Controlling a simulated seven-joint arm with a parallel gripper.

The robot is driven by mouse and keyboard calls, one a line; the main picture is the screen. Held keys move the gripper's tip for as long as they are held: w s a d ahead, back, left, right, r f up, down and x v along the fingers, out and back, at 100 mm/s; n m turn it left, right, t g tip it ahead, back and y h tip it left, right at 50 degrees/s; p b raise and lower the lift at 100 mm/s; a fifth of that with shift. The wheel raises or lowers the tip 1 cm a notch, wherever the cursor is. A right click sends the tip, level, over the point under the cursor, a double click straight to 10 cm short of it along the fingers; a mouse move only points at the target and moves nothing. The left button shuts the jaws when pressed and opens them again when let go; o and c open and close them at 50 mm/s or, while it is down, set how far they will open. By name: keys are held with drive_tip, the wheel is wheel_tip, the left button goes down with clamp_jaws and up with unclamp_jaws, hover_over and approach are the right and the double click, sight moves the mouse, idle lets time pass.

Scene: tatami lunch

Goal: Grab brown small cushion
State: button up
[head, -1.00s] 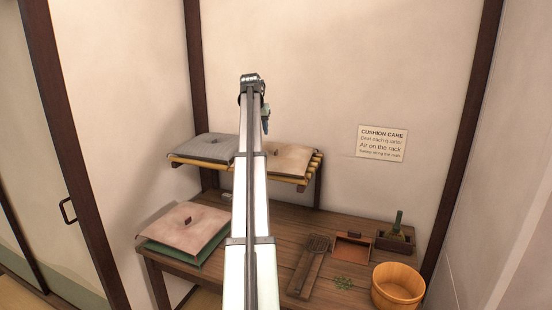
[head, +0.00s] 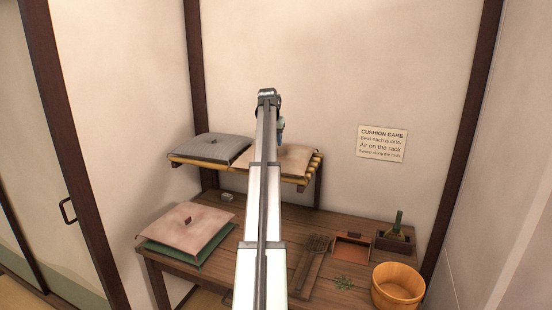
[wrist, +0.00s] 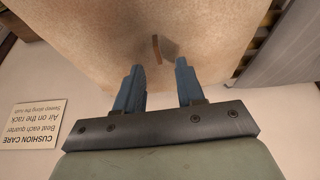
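A small light-brown cushion (head: 298,157) lies on the right part of the slatted wall rack, partly hidden behind my arm. It fills the top of the wrist view (wrist: 90,35), with a dark reddish-brown tab (wrist: 156,48) standing on its surface. My gripper (wrist: 160,67) is open and empty, its two blue fingers pointing toward the cushion. The tab is beyond the fingertips and roughly between them in the picture. The gripper looks apart from the cushion. In the head view, my gripper (head: 281,129) is small, in front of the wall above the cushion.
A grey cushion (head: 222,147) lies on the rack (head: 316,168) just left of the brown one. Below, the wooden table (head: 270,218) holds a pinkish cushion (head: 180,230) on a green one, a wooden tub (head: 398,287) and small tools. A sign (head: 381,145) hangs right.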

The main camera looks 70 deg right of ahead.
drive_tip(key=shift+x, duration=2.6)
drive_tip(key=shift+s, duration=0.15)
drive_tip(key=shift+a, duration=0.1)
clamp_jaws()
